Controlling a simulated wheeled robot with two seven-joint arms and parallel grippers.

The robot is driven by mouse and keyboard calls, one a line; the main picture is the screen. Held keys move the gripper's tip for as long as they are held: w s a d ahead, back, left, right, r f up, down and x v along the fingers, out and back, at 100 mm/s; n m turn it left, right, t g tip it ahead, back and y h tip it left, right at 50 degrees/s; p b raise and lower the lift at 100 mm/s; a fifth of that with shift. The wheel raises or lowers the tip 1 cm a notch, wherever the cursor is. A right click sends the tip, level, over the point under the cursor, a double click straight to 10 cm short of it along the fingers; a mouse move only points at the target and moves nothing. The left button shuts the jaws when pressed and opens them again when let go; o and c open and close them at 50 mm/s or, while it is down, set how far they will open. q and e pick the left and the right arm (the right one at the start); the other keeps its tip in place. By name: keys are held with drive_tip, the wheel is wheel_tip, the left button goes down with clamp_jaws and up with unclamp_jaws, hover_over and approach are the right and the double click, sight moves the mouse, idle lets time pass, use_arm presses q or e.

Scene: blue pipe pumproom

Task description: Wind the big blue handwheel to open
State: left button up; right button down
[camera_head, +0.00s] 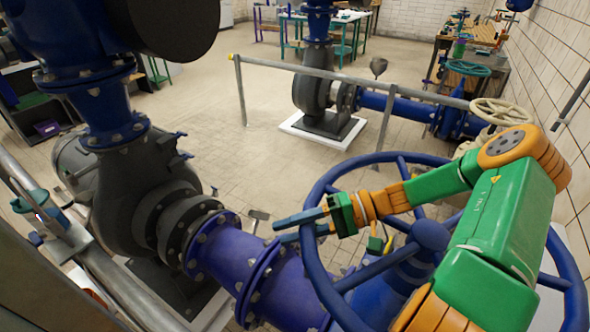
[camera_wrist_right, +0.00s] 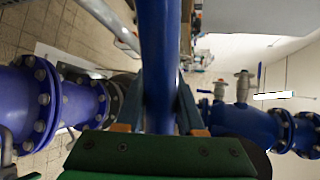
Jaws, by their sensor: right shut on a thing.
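The big blue handwheel (camera_head: 388,158) stands at the lower right of the head view, its hub (camera_head: 430,236) partly behind my right arm. My right gripper (camera_head: 285,230) is at the wheel's left rim, with one finger on each side of it, shut on the rim. In the right wrist view the blue rim (camera_wrist_right: 160,60) runs upright between the two fingers (camera_wrist_right: 162,108). My green and orange right arm hides part of the wheel's right side. My left gripper is not in view.
A blue flanged pipe (camera_head: 235,255) and a dark pump (camera_head: 140,200) lie left of the wheel. A grey railing (camera_head: 330,75) and a smaller beige handwheel (camera_head: 500,112) are behind it. Open tiled floor (camera_head: 215,120) lies beyond the pump.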

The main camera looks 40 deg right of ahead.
drive_tip(key=shift+s+a+f+g+y, duration=0.2)
drive_tip(key=shift+s+a+g+y, duration=0.1)
drive_tip(key=shift+s, duration=0.05)
drive_tip(key=shift+s+f, duration=0.1)
drive_tip(key=c, duration=0.6)
unclamp_jaws()
drive_tip(key=shift+a, duration=0.1)
drive_tip(key=shift+o, duration=0.4)
drive_tip(key=shift+s+a+r+n, duration=0.15)
drive_tip(key=shift+a+r+n, duration=0.1)
drive_tip(key=shift+n, duration=0.05)
drive_tip(key=b+v, duration=0.1)
drive_tip(key=v, duration=0.6)
drive_tip(key=shift+d+r, duration=0.15)
